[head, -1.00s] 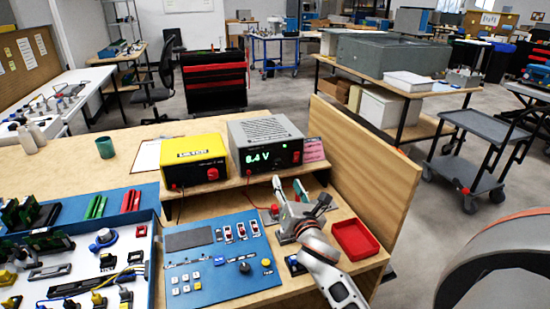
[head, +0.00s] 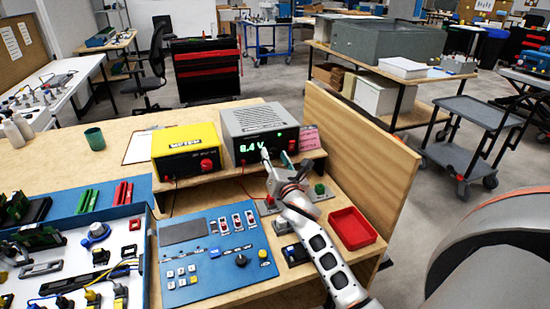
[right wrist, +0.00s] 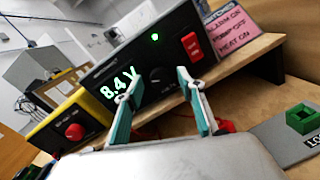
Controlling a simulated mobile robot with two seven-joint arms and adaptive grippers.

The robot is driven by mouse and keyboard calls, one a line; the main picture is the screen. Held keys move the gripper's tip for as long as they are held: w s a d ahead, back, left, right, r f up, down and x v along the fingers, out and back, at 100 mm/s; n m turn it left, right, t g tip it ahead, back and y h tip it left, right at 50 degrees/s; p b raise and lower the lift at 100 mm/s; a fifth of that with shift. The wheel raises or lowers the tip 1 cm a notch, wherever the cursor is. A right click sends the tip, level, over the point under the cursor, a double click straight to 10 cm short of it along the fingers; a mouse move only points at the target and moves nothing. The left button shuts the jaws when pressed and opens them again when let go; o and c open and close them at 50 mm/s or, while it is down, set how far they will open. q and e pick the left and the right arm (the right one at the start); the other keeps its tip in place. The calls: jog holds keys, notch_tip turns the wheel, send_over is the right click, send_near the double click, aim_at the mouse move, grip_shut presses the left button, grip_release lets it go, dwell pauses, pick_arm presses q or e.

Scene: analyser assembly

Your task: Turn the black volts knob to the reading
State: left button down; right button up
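The grey power supply (head: 262,128) stands on the wooden shelf, its green display (right wrist: 118,82) reading 8.4 V. The black volts knob (right wrist: 158,74) shows in the right wrist view on the dark front panel, right of the display; in the head view my gripper hides it. My right gripper (right wrist: 153,86) is open, its two teal-padded fingers apart and pointing at the panel, one on each side of the knob in the picture. Whether they touch the knob I cannot tell. The right gripper (head: 277,160) also shows in the head view before the supply. My left gripper is not in view.
A yellow meter (head: 184,148) with a red knob stands left of the supply. A red switch (right wrist: 192,46) is right of the black knob. A blue control panel (head: 215,240), a green button (head: 320,189) and a red tray (head: 352,228) lie below. A wooden side wall (head: 362,150) bounds the right.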

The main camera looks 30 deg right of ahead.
grip_shut()
jog(key=shift+r, duration=0.1)
